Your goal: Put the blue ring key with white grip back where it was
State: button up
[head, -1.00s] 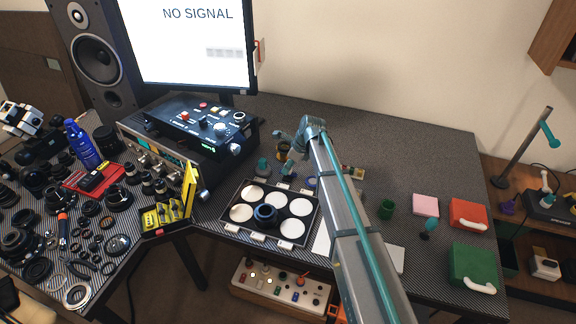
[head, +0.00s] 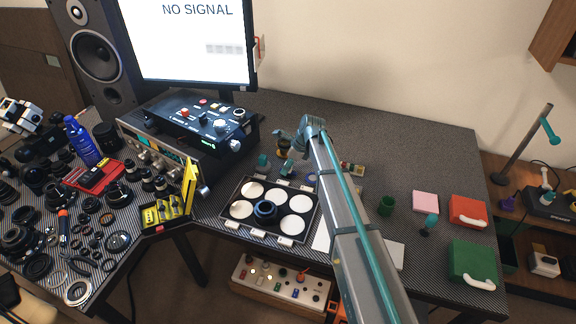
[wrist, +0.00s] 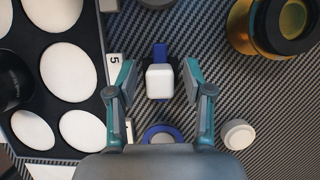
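The blue ring key's white grip (wrist: 160,82) is between my fingers in the wrist view, with a blue tab above it. My gripper (wrist: 159,82) is open around it, with a narrow gap on each side. I cannot tell whether the key rests on the table. A blue ring (wrist: 162,133) lies just below in the wrist view, partly hidden by my gripper; whether it joins the grip is unclear. It also shows beside my arm in the head view (head: 312,180).
A black tray with white discs (head: 238,182) stands left of my gripper. A gold, black-rimmed lens part (wrist: 285,22) and a white round knob (wrist: 238,134) are close on the right in the wrist view.

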jog(key=shift+r, duration=0.15)
jog(key=shift+r, duration=0.25)
jog(key=b+v, duration=0.1)
jog(key=v, duration=1.1)
jog(key=shift+r+b, duration=0.25)
jog(key=shift+b, duration=0.15)
